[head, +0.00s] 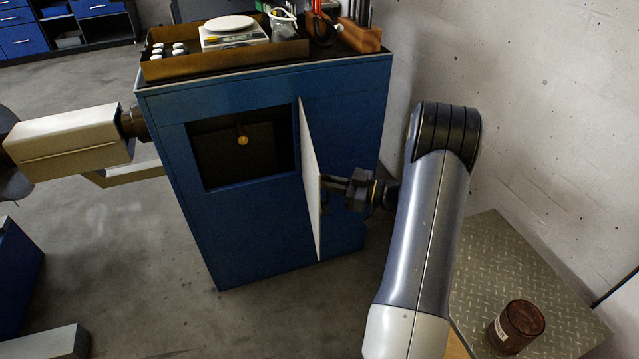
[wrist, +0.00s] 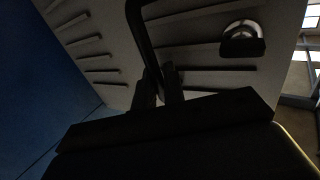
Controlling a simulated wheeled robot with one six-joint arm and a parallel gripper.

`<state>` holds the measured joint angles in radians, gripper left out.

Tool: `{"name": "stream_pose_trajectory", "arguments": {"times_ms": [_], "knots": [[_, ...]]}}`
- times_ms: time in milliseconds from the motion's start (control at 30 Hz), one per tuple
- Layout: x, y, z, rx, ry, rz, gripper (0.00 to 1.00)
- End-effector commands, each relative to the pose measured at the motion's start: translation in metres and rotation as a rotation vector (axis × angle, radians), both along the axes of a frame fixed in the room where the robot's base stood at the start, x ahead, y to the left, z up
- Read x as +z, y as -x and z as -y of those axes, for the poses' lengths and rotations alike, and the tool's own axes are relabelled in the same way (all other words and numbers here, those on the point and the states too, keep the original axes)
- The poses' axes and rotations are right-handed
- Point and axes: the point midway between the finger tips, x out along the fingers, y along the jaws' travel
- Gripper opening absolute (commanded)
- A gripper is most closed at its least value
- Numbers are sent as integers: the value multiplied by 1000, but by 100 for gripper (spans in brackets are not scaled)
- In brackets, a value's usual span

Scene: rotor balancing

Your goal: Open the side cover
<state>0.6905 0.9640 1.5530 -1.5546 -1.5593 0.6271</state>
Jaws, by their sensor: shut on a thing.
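The side cover (head: 309,180) is a light panel on the blue cabinet (head: 240,240). In the head view it stands swung out, nearly edge-on, at the right side of a dark square opening (head: 215,150). My gripper (head: 330,187) is at the cover's outer face, right of it. In the wrist view the cover (wrist: 95,45) shows slats, a dark bar handle (wrist: 137,25) and a round metal latch (wrist: 242,38). My gripper (wrist: 158,85) is shut on the handle. The exact contact is dark. A small brass-coloured knob (head: 243,141) shows inside the opening.
A tray (head: 225,61) with a scale and small white pieces stands on the cabinet top, beside a wooden tool block (head: 358,36). A concrete wall is close on the right. A brown jar (head: 516,328) stands on a metal plate (head: 500,265) at lower right. Floor is clear in front.

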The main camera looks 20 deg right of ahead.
Motion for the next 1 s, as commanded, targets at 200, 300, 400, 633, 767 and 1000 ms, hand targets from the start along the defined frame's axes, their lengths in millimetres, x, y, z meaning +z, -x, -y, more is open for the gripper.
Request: {"name": "stream_pose_trajectory", "arguments": {"times_ms": [200, 300, 400, 633, 767, 1000], "knots": [[1, -1, 19, -2, -1, 1, 0], [1, -2, 24, -3, -1, 0, 0], [1, -2, 27, -3, -1, 0, 0], [1, -3, 29, -3, -1, -1, 0], [1, -3, 29, -4, -1, 1, 0], [1, -3, 28, -3, 0, 0, 24]]}}
